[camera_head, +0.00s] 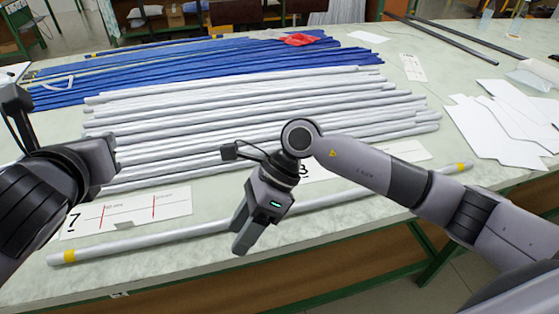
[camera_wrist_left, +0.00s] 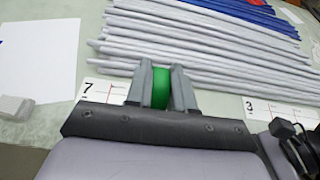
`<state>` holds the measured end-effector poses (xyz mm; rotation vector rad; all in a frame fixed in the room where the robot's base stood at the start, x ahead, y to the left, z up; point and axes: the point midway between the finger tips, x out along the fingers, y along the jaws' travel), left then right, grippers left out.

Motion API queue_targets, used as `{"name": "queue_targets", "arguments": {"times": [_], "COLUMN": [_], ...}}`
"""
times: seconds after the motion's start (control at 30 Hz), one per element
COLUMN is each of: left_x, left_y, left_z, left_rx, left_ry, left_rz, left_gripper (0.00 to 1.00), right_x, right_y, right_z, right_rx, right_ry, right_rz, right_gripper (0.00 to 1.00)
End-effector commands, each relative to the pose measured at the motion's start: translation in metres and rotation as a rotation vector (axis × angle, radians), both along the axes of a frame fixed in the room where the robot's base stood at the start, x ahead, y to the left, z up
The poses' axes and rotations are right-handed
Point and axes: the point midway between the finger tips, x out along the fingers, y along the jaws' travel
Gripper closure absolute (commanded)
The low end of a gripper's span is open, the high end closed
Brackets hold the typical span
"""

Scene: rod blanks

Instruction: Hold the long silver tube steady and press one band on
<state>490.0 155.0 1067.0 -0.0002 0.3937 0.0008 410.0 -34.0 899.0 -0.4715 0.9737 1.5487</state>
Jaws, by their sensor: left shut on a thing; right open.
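The long silver tube (camera_head: 150,238) lies along the front of the table in the head view. A yellow band (camera_head: 68,256) shows at its left end and another yellow band (camera_head: 461,167) near its right end. My right gripper (camera_head: 240,246) is open and points down in front of the tube's middle, hiding part of it; I cannot tell whether it touches. My left gripper (camera_wrist_left: 160,76) is shut on a green band (camera_wrist_left: 160,88), seen between its fingers in the left wrist view. In the head view the green band is hidden.
Many grey-white rods (camera_head: 250,110) lie side by side behind the tube, with blue rods (camera_head: 200,62) beyond. A card marked 7 (camera_head: 125,211) lies behind the tube's left part. White sheets (camera_head: 495,130) lie at right. The table's front edge is close to the tube.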

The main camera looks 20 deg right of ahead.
Motion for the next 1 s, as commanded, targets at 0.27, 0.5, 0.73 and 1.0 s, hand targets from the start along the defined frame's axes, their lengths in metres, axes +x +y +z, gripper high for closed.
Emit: {"name": "queue_targets", "arguments": {"times": [0.27,0.5,0.73,1.0], "left_x": [0.000,0.000,0.000,0.000], "left_y": [0.000,0.000,0.000,0.000], "left_z": [0.000,0.000,0.000,0.000], "left_rx": [0.000,0.000,0.000,0.000], "left_ry": [0.000,0.000,0.000,0.000], "left_rz": [0.000,0.000,0.000,0.000], "left_gripper": [1.00,1.00,1.00,1.00], "right_x": [0.054,0.077,0.080,0.079], "right_y": [-0.075,-0.115,-0.122,-0.121], "right_z": [0.026,0.050,0.041,-0.009], "right_rx": [-0.413,-0.615,-0.650,-0.647], "right_ry": [-0.222,-0.291,-0.296,-0.295], "right_rz": [0.116,0.138,0.141,0.140], "right_gripper": [0.46,0.46,0.46,0.46]}}
